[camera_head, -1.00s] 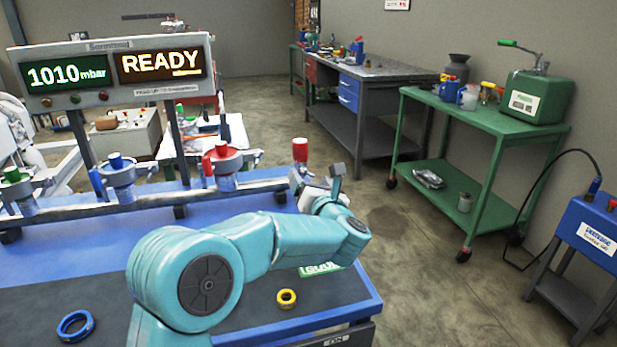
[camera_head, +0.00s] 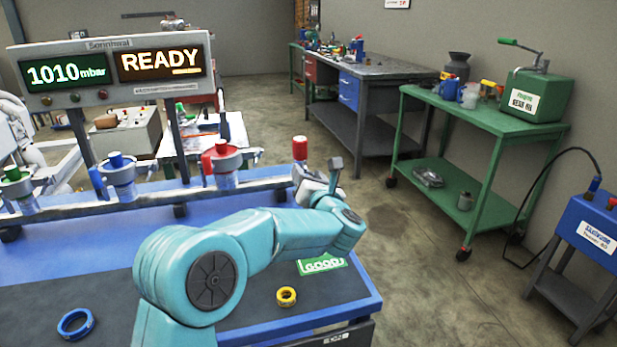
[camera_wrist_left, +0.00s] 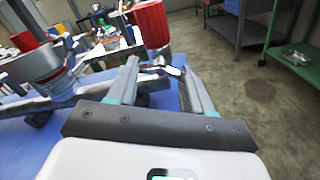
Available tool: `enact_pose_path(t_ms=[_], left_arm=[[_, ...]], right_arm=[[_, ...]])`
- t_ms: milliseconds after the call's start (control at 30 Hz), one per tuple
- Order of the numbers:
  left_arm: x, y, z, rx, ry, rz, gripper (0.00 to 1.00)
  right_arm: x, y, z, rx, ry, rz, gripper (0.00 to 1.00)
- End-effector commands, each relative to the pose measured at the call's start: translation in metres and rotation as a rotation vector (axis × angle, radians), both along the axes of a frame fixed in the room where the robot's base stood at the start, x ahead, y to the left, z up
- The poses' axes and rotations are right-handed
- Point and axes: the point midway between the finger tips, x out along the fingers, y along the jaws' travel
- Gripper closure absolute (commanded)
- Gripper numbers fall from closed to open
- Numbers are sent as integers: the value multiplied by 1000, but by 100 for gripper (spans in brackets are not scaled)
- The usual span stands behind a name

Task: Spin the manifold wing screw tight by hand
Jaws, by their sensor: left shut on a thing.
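The manifold (camera_head: 265,186) is a pale rail across the bench, bearing several valves. At its right end stands a red cylinder (camera_head: 300,148), which also shows at the top of the left wrist view (camera_wrist_left: 150,22). My left gripper (camera_head: 316,184) is at that end, just below and right of the red cylinder. In the left wrist view its two fingers (camera_wrist_left: 156,70) reach to a small silver metal piece (camera_wrist_left: 152,78) below the cylinder, which looks like the wing screw. The gripper is shut on it; the fingers partly hide it. My right gripper is not in view.
A display (camera_head: 110,74) reads 1010 mbar and READY. A red-topped valve (camera_head: 222,160) stands left of the gripper. A blue ring (camera_head: 76,324), a yellow ring (camera_head: 287,296) and a green GOOD label (camera_head: 322,264) lie on the bench. A green cart (camera_head: 480,120) stands right.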

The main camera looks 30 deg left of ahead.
Motion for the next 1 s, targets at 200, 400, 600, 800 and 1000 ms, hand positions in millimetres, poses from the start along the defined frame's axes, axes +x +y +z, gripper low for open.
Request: enact_pose_path(t_ms=[200,400,600,800,1000], left_arm=[[0,0,0,79,91,0,80],[0,-1,0,196,226,-1,80],[0,-1,1,319,372,-1,80],[1,-1,1,443,517,-1,80],[1,-1,2,567,661,0,80]], right_arm=[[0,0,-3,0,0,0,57],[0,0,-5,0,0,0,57],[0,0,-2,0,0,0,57],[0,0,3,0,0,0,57],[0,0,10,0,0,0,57]])
